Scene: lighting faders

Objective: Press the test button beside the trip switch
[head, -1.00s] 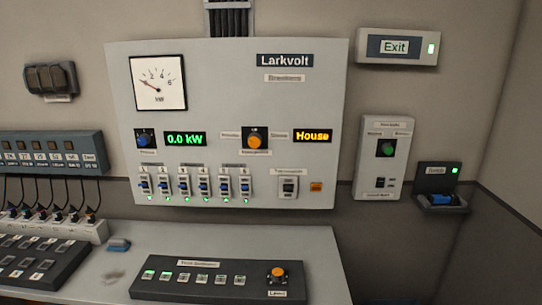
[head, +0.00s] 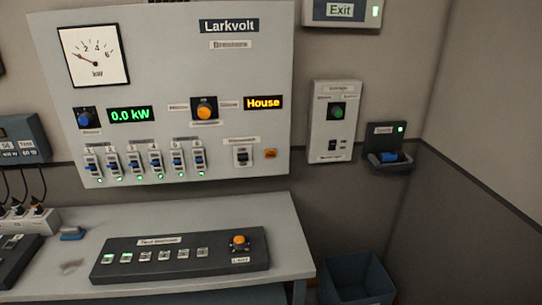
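The trip switch (head: 243,156) is a dark switch in a white plate at the lower right of the grey Larkvolt breaker panel (head: 170,60). A small orange square button (head: 270,154) sits just right of it on the same panel; its lettering is too small to read. Nothing covers either of them. Neither of my grippers shows in the head view.
A grey desk (head: 285,225) stands below the panel, with a dark console (head: 180,258) on it. Right of the panel are a white control box (head: 334,120) and a small dark holder (head: 389,148). A blue-grey bin (head: 357,280) stands at the desk's right.

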